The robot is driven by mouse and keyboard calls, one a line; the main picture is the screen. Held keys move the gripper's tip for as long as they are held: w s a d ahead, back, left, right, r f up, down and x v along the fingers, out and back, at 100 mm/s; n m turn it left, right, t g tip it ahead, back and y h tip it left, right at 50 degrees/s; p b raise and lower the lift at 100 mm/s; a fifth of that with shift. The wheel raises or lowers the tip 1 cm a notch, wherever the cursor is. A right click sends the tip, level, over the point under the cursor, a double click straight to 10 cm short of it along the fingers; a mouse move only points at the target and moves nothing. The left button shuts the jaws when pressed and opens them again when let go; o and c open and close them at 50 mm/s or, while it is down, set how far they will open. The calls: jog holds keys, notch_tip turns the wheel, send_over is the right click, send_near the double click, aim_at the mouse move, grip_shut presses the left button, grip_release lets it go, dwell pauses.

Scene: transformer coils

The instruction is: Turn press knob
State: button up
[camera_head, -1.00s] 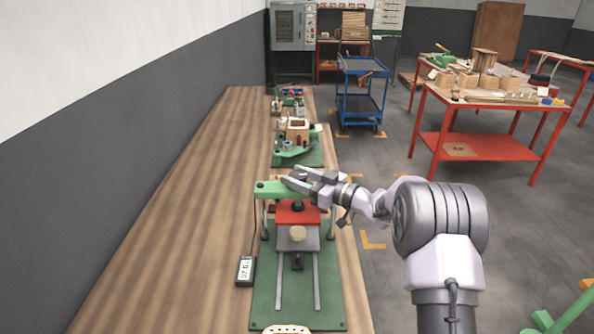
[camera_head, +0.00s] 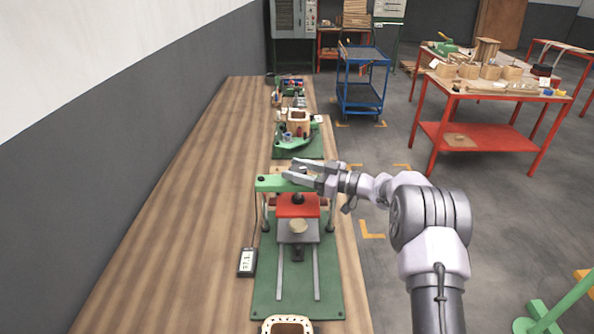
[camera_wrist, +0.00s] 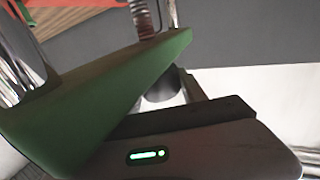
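The wrist view shows the green beam (camera_wrist: 115,82) close up and a dark cylinder (camera_wrist: 160,90), probably the knob, beside a pale finger. The other finger is hidden there.
A small display box (camera_head: 247,262) with a cable stands left of the press on the wooden bench (camera_head: 190,220). A second green fixture (camera_head: 298,145) stands behind. A blue cart (camera_head: 362,85) and a red table (camera_head: 480,133) are farther off. The bench's left side is clear.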

jog(key=o, duration=0.3)
jog(key=p+v, duration=0.4)
jog(key=v, duration=1.3)
jog(key=shift+d, duration=0.15)
